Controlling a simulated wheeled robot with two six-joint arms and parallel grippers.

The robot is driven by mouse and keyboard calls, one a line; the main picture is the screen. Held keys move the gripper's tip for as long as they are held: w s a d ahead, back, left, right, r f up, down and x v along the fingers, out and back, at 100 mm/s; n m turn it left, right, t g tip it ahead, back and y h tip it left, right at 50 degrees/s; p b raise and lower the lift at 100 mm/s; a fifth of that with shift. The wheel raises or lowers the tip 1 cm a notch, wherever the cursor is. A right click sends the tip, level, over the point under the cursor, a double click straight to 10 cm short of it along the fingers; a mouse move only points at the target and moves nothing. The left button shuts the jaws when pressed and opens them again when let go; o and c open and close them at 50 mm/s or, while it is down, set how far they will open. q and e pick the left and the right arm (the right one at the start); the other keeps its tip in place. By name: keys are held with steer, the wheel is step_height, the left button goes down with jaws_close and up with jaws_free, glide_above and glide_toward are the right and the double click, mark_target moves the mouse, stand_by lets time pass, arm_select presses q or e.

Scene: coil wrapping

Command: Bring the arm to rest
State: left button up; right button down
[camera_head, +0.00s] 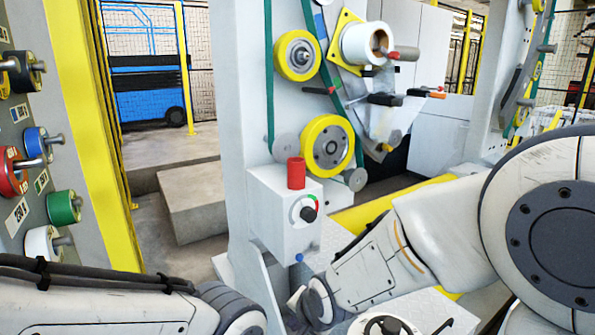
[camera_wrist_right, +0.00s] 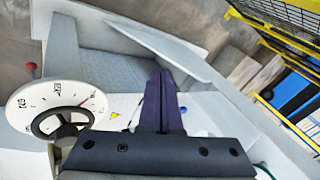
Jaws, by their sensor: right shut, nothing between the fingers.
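My right arm (camera_head: 375,265) comes in from the right of the head view and bends down toward the lower middle, in front of the machine. My right gripper (camera_wrist_right: 161,80) shows in the right wrist view, its two dark fingers together and empty. It hangs over the grey machine base, beside a white dial with a black handwheel (camera_wrist_right: 62,118) and apart from it. My left arm (camera_head: 100,300) lies along the lower left of the head view; its gripper is out of view.
The wrapping machine has a grey column (camera_head: 235,90), yellow-rimmed rollers (camera_head: 327,148) and a control box (camera_head: 283,213) with a red cylinder (camera_head: 296,173) on top. A rack of coloured rolls (camera_head: 62,208) stands at the left. Grey concrete blocks (camera_head: 190,205) and a fence are behind.

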steer(key=s+d+r+n+g+h, duration=0.1)
steer(key=s+d+r+n+g, duration=0.15)
steer(key=s+n, duration=0.7)
steer(key=s+d+r+n+g+h, duration=0.1)
steer(key=s+d+n+g, duration=0.35)
steer(key=s, duration=0.75)
arm_select(q)
step_height(320, 180, up, 20)
steer(key=p, duration=1.9)
steer(key=shift+p, duration=0.4)
arm_select(e)
step_height(320, 180, up, 19)
steer(key=a+n+t, duration=0.1)
steer(key=a, duration=0.1)
steer(key=shift+r, duration=0.15)
arm_select(q)
steer(key=shift+f, duration=0.1)
arm_select(e)
steer(key=shift+w, duration=0.1)
arm_select(q)
steer(key=shift+c, duration=0.4)
arm_select(e)
steer(key=c, duration=1.5)
jaws_free()
steer(key=shift+c, duration=0.2)
